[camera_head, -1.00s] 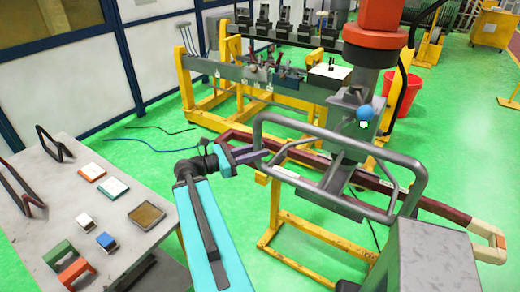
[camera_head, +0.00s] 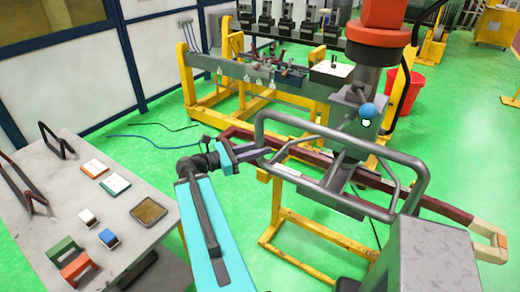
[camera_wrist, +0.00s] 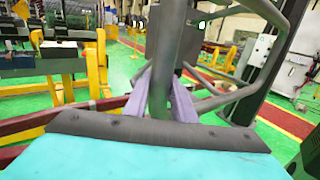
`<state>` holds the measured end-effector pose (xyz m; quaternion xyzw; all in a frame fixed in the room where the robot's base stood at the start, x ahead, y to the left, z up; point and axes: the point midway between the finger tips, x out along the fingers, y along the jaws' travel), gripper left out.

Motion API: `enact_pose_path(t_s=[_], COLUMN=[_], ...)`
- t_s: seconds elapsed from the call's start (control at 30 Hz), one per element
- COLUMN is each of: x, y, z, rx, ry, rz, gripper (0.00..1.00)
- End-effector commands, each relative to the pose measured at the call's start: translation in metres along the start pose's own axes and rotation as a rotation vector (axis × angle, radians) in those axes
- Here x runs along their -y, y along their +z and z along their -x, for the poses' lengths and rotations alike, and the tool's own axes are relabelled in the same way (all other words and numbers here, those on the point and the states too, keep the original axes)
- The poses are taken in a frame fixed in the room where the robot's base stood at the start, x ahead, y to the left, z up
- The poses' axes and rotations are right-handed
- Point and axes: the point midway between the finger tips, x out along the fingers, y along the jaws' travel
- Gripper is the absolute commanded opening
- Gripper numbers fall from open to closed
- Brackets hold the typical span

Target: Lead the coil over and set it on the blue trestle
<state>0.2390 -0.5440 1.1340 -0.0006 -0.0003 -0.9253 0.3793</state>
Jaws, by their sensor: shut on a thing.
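The coil (camera_head: 456,212) is a long dark red loop with a cream right end. It hangs level under a grey lifting device (camera_head: 349,172) with a tubular handle frame (camera_head: 330,128). My gripper (camera_head: 262,154) is at the left end of this frame. In the wrist view its purple fingers (camera_wrist: 166,105) are shut around a grey upright tube of the handle (camera_wrist: 170,60). The coil's left end is partly hidden behind my gripper and the frame. A yellow trestle (camera_head: 300,226) stands below the coil; I cannot see a blue trestle.
A grey table (camera_head: 60,190) with small blocks, tiles and dark coil frames stands at the left. A yellow-legged bench (camera_head: 215,105) with tools is behind. A red bucket (camera_head: 404,95) stands back right.

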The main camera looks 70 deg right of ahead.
Motion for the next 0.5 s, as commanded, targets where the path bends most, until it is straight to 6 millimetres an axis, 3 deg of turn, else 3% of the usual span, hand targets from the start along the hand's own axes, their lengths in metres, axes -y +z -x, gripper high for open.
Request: enact_pose_path(t_s=[0.27,0.3,0.4,0.5], x=[0.0008,0.0008,0.0006,0.0004], y=[0.0001,0.0001,0.0001,0.0001], z=[-0.0002,-0.0002,-0.0002,-0.0001], rx=[0.0,0.0,0.0,0.0], ry=[-0.003,-0.003,-0.002,-0.001], rz=[0.0,0.0,0.0,0.0], gripper=[0.0,0.3,0.45,0.45])
